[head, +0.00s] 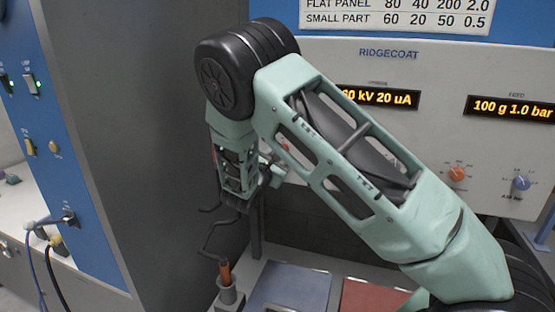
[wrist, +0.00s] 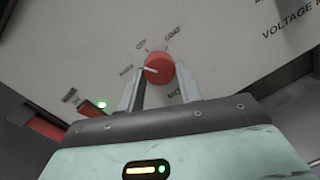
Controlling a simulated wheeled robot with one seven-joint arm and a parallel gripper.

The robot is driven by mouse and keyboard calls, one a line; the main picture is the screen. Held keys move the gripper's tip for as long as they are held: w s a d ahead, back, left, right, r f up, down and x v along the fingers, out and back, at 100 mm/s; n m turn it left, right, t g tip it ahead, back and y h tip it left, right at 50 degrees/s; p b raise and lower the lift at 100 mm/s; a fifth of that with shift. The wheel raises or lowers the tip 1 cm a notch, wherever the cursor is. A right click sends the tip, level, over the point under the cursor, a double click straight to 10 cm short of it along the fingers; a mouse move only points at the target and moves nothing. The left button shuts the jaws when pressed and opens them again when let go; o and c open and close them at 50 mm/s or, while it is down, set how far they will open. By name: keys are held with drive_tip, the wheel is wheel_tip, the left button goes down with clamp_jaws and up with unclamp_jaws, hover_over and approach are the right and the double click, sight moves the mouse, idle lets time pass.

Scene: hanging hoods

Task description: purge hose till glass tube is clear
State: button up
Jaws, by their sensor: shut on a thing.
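In the wrist view a red round knob (wrist: 159,68) sits on a pale panel (wrist: 225,50) above the lettering MODE, which is partly covered. Small labels around it seem to read PURGE, OFF and COAT. Its white pointer mark points left, towards the label that looks like PURGE. My gripper (wrist: 160,80) has one finger on each side of the knob and is shut on it. In the head view my gripper (head: 272,170) is at the panel's left part, its fingertips mostly hidden by my arm. I cannot make out a glass tube or its contents.
The RIDGECOAT panel (head: 430,130) has lit displays and an orange knob (head: 456,174). A blue panel (head: 45,130) with switches and plugged hoses stands left, beside a dark grey wall (head: 140,130). Below are a grey holder (head: 229,294), a blue-grey tray (head: 290,287) and a red tray (head: 372,297).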

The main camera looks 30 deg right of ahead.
drive_tip(key=n, duration=0.3)
drive_tip(key=n+p, duration=0.1)
drive_tip(key=n, duration=0.2)
drive_tip(key=shift+s+f+t, duration=0.15)
drive_tip(key=shift+t, duration=0.15)
idle(0.3)
drive_tip(key=o, duration=1)
drive_tip(key=b+v, duration=0.6)
drive_tip(key=v, duration=1.1)
drive_tip(key=shift+s+a+f, duration=0.1)
drive_tip(key=shift+s, duration=0.05)
